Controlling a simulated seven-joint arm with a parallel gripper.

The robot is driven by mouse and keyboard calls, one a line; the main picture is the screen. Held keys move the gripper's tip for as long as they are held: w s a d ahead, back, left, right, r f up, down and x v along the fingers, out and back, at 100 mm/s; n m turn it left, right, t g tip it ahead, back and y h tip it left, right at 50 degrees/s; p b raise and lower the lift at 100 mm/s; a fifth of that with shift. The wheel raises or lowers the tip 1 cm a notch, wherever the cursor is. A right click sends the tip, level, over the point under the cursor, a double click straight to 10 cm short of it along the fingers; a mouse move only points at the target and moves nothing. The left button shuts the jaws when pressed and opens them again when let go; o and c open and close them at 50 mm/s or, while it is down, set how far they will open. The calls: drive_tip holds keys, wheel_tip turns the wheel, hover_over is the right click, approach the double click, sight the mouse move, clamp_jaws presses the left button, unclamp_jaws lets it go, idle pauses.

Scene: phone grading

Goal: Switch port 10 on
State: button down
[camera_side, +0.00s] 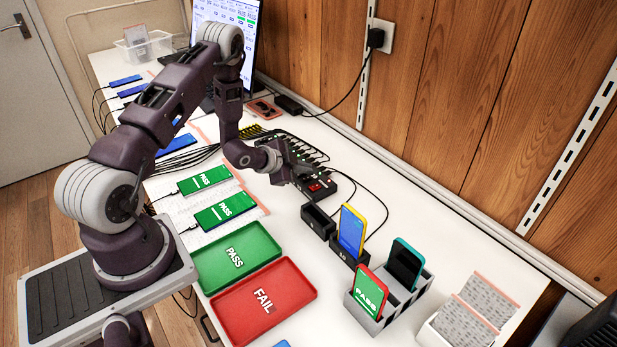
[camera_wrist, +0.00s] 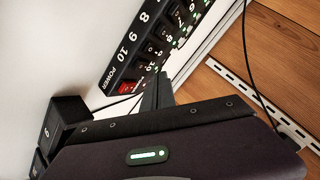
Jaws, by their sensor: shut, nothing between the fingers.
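The black switch hub (camera_wrist: 112,80) shows in the wrist view with white labels 8, 9, 10 and POWER beside a row of black switches. The port 10 switch (camera_wrist: 142,67) sits beside the label 10, next to the red power switch (camera_wrist: 127,88). I cannot tell its position. My gripper (camera_wrist: 161,78) is shut and empty, its tips close to the port 10 end of the hub; contact is unclear. In the side view my gripper (camera_side: 297,176) is over the hub's near end, hiding part of it, beside the red switch (camera_side: 320,187).
A black dock (camera_side: 317,222) stands empty near the hub; another (camera_side: 347,257) holds a yellow-cased phone (camera_side: 352,230). A grey rack (camera_side: 373,315) holds two phones. A green PASS tray (camera_side: 237,257) and red FAIL tray (camera_side: 264,301) lie left. Cables run from the hub.

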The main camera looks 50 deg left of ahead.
drive_tip(key=shift+s+r, duration=0.2)
drive_tip(key=shift+r, duration=1.05)
drive_tip(key=shift+s+r, duration=0.15)
drive_tip(key=shift+r, duration=1.05)
wheel_tip(320, 180, up, 11)
drive_tip(key=n+g+y, duration=0.1)
hover_over(302, 180)
drive_tip(key=d, duration=0.2)
drive_tip(key=s+d+r+n+g, duration=0.1)
drive_tip(key=s+d+r+n, duration=0.15)
drive_tip(key=r, duration=0.25)
drive_tip(key=s+d+r+n, duration=0.1)
drive_tip(key=s+d+r, duration=0.15)
drive_tip(key=r, duration=0.25)
drive_tip(key=s+d+r+n+g, duration=0.1)
drive_tip(key=s+d+r, duration=0.1)
drive_tip(key=s+d, duration=0.3)
drive_tip(key=s+d+r+n+g+h, duration=0.1)
drive_tip(key=s+d, duration=0.4)
drive_tip(key=s, duration=0.7)
drive_tip(key=s+d+r+n+g+h, duration=0.1)
drive_tip(key=s+d+r, duration=0.2)
drive_tip(key=s+d, duration=0.2)
drive_tip(key=s, duration=0.3)
drive_tip(key=shift+s+d+r, duration=0.15)
drive_tip(key=shift+s+r, duration=0.1)
drive_tip(key=shift+r, duration=0.1)
